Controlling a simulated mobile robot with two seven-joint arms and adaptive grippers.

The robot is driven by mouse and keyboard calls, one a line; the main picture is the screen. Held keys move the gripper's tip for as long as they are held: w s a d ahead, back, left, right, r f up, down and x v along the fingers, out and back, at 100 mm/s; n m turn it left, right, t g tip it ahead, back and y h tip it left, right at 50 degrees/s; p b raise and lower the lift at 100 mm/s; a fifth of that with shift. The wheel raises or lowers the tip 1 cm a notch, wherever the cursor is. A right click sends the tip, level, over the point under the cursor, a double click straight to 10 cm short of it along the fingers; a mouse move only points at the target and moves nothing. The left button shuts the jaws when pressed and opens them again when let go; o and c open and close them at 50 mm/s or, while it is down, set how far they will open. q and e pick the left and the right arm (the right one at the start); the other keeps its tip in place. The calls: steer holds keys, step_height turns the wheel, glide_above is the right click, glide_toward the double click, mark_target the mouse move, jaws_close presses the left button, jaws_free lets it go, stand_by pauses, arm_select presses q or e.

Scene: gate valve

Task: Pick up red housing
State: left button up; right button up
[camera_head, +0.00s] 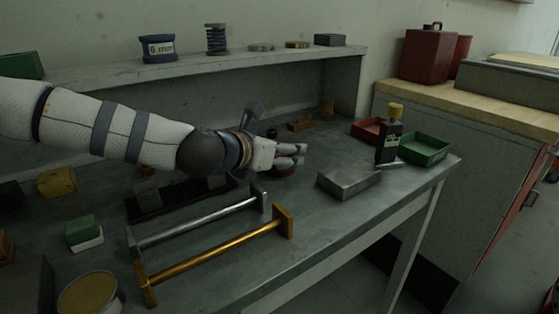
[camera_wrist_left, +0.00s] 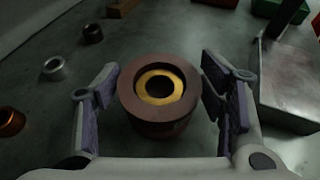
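The red housing (camera_wrist_left: 160,124) is a dull red-brown cylinder with a yellow ring inside its round opening. It stands upright on the grey workbench (camera_wrist_left: 45,105) in the left wrist view. My left gripper (camera_wrist_left: 163,95) is open, with one finger on each side of the housing. A gap shows on the left; the right finger is close, and I cannot tell whether it touches. In the head view my left gripper (camera_head: 300,155) reaches over the bench, and a bit of the red housing (camera_head: 283,170) shows beneath the fingers. My right gripper is not in view.
A grey metal block (camera_head: 349,183) lies right of the gripper. A black bottle (camera_head: 388,146) stands by a green tray (camera_head: 424,149) and a red tray (camera_head: 368,130). Silver (camera_head: 200,223) and brass (camera_head: 215,252) bars lie in front. Small rings (camera_wrist_left: 54,68) sit left of the housing.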

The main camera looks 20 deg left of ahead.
arm_select(q)
jaws_close()
steer(key=shift+r, duration=0.2)
